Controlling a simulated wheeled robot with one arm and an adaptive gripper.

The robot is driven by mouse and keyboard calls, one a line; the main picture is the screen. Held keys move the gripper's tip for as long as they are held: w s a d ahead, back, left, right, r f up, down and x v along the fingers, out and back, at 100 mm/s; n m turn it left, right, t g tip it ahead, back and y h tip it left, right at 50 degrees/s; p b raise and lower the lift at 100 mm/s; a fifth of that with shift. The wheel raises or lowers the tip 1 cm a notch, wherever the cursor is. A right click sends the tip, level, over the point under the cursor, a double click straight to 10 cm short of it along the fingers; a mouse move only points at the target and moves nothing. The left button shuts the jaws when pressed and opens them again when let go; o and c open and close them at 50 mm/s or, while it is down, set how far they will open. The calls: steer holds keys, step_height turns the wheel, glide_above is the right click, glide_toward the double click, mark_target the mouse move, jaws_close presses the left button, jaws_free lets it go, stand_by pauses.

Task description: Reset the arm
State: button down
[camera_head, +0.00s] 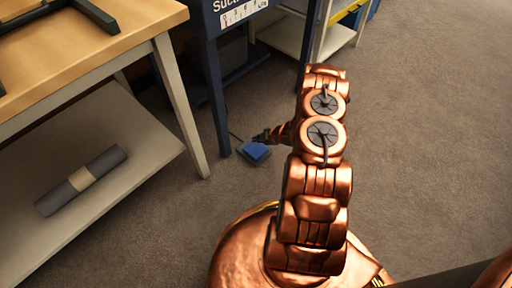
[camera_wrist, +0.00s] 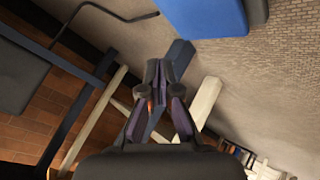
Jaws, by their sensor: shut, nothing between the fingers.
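My copper arm (camera_head: 318,190) rises in the middle of the head view and bends over to the left near its top. My gripper (camera_wrist: 158,68) shows in the wrist view with its dark fingers together and nothing visible between them. In the head view the gripper is small and dark (camera_head: 260,138), by the blue pedal-like block (camera_head: 257,151) on the floor. I cannot tell whether they touch.
A wooden-topped table (camera_head: 75,55) with a lower shelf (camera_head: 110,165) stands at left; a grey roll (camera_head: 82,180) lies on the shelf. A dark blue stand (camera_head: 213,85) is behind the block. Carpet (camera_head: 430,150) at right is clear.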

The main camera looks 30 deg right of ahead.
steer(key=shift+r, duration=0.4)
steer(key=w+d+r+m+g+h+p, duration=0.25)
steer(key=r+p, duration=0.45)
steer(key=r, duration=1.1)
steer(key=w+d+r+m+g+h+p, duration=0.1)
steer(key=r+m+h+p, duration=0.35)
steer(key=r, duration=1.25)
steer(key=w+d+r+p+v, duration=0.1)
steer(key=p+v, duration=0.6)
steer(key=v, duration=0.7)
steer(key=s+a+r+m+g+p, duration=0.1)
steer(key=s+a+r+p, duration=0.3)
steer(key=r, duration=0.4)
steer(key=s+a+r+m+g+p, duration=0.1)
steer(key=s+a+r+m+p, duration=0.1)
steer(key=s+a+r, duration=0.35)
steer(key=s+a+r+m+g+p, duration=0.15)
steer(key=s+r+p, duration=0.3)
steer(key=r, duration=0.45)
steer(key=s+a+r+g+y+p, duration=0.1)
steer(key=s+a+r+p, duration=0.1)
steer(key=s+a+r, duration=0.2)
steer(key=s+a+r+m+g+y+p, duration=0.1)
steer(key=s+a+r+p, duration=0.2)
steer(key=s, duration=0.7)
steer(key=s+a+r+m+g+y+p, duration=0.1)
steer(key=s+a+r+p, duration=0.2)
steer(key=s+a+r, duration=0.4)
steer(key=shift+s+r, duration=0.2)
steer(key=shift+s, duration=0.35)
